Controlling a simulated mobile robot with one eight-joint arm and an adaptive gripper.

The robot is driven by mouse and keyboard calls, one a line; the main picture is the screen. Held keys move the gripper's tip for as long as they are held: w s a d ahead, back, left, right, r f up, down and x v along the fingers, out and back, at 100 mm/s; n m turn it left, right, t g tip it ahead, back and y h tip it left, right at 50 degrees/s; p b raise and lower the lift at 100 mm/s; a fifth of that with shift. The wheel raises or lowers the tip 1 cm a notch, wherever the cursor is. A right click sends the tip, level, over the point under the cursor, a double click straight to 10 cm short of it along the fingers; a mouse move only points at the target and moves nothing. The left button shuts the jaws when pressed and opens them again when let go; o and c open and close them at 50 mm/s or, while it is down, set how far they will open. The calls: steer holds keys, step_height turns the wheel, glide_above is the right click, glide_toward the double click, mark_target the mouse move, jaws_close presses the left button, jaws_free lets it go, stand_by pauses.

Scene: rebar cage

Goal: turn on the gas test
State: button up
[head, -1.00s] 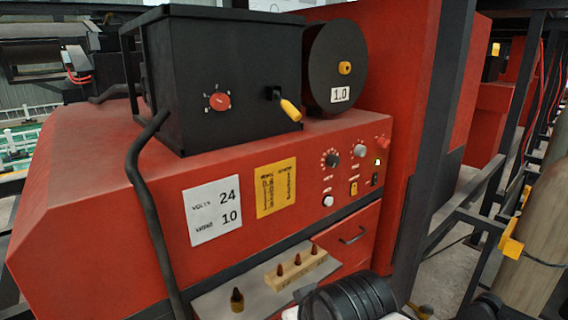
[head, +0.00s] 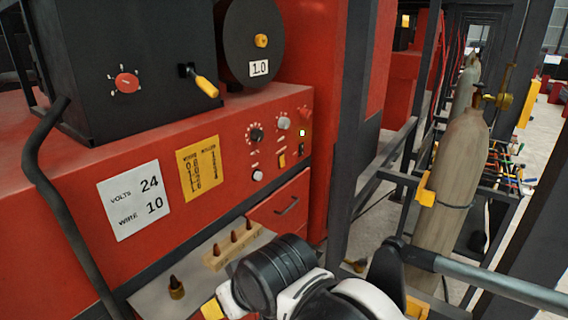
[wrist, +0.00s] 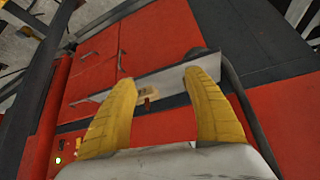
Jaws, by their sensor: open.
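The red welding machine (head: 225,130) has a control panel at its right end in the head view. The panel carries a black dial (head: 256,134), a grey knob (head: 283,122), a red knob (head: 303,110), a white knob (head: 258,175), a yellow switch (head: 281,160) and a small black switch (head: 302,146). The labels are too small to tell which control is the gas test. My gripper (wrist: 160,80) is open and empty, with yellow fingers apart. It is low in front of the machine, away from the panel.
A shelf (head: 148,297) below holds a wooden block (head: 232,246) with several copper-coloured tips and one loose tip (head: 176,288). A black feeder box (head: 150,65) and wire spool (head: 249,42) stand on top. A dark post (head: 350,130) and gas cylinder (head: 450,180) stand right.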

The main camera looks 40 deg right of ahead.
steer(key=w, duration=0.1)
steer(key=w+m, duration=0.1)
steer(key=shift+w+d+r+t, duration=0.2)
steer(key=shift+w+r+t, duration=0.1)
steer(key=shift+r, duration=0.05)
steer(key=c, duration=1.1)
steer(key=w+d+m, duration=0.1)
steer(key=w, duration=0.2)
steer(key=w+d+r+m+t, duration=0.1)
steer(key=w+m, duration=0.1)
steer(key=w, duration=0.1)
steer(key=w+d+r+m+t, duration=0.1)
steer(key=w+d, duration=0.1)
steer(key=w, duration=0.1)
steer(key=shift+w+r+y+b, duration=0.1)
steer(key=shift+w+y+b, duration=0.2)
steer(key=shift+w+b, duration=0.1)
jaws_close()
steer(key=w+d+r+m+t+h, duration=0.1)
steer(key=w+d+m+t+h, duration=0.15)
steer(key=w+d+m, duration=0.5)
steer(key=d+f+m+t+h+b, duration=0.1)
steer(key=d+m+h, duration=0.5)
steer(key=d, duration=2.1)
step_height(320, 180, down, 2)
steer(key=w+m+t, duration=0.1)
steer(key=m, duration=0.3)
steer(key=shift+d+m+b, duration=0.25)
steer(key=shift+m+b, duration=0.05)
steer(key=shift+m, duration=0.05)
